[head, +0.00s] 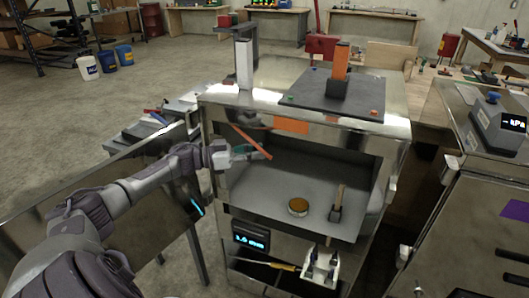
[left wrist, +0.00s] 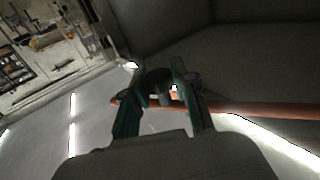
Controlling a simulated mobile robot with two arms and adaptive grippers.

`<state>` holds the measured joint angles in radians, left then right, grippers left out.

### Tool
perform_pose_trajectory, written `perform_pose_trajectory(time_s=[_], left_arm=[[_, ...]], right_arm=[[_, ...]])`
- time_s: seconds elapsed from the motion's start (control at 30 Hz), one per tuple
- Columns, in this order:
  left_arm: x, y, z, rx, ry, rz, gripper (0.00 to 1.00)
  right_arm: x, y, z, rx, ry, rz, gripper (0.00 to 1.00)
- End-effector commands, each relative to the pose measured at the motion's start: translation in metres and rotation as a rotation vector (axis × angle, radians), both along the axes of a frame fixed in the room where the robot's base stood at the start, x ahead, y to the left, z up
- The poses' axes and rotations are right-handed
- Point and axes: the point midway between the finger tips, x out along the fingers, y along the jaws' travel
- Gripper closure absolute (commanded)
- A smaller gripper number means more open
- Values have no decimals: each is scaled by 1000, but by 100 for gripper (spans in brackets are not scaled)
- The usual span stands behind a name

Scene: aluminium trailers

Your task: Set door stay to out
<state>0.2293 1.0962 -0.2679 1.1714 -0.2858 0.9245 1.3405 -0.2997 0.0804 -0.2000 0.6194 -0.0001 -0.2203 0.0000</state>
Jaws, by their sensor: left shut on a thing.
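The orange-brown rod, which looks like the door stay (head: 252,142), slants across the left side of the metal cabinet's (head: 222,112) open front. Its cabinet door (head: 110,215) appears swung open to the left. My left gripper (head: 258,152) is at the rod's lower part, at the left of the opening. In the left wrist view, the rod (left wrist: 270,108) runs across behind the teal fingers (left wrist: 160,78), and a dark round knob (left wrist: 160,84) sits between them. The fingers are closed on it; whether the knob belongs to the stay is unclear. My right gripper is not in view.
Inside the cabinet are a round amber-topped piece (head: 298,206) and an upright handled piece (head: 337,204). A dark plate (head: 332,95) lies on top. A second metal cabinet (head: 470,215) stands close on the right. Open floor (head: 165,85) lies behind on the left.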

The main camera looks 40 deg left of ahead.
Motion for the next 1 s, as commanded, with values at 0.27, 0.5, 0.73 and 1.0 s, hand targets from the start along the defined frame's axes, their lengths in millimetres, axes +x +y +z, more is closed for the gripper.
perform_pose_trajectory(time_s=[0.27, 0.5, 0.73, 1.0], left_arm=[[-16, 6, 0, 0, -1, -94, 100], [-19, 7, 1, -2, -1, -114, 100], [-19, 7, 1, -1, -1, -114, 100], [-19, 7, 0, -1, -1, -114, 46]], right_arm=[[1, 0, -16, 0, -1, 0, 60], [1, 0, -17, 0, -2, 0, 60], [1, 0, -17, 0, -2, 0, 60], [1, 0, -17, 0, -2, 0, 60]])
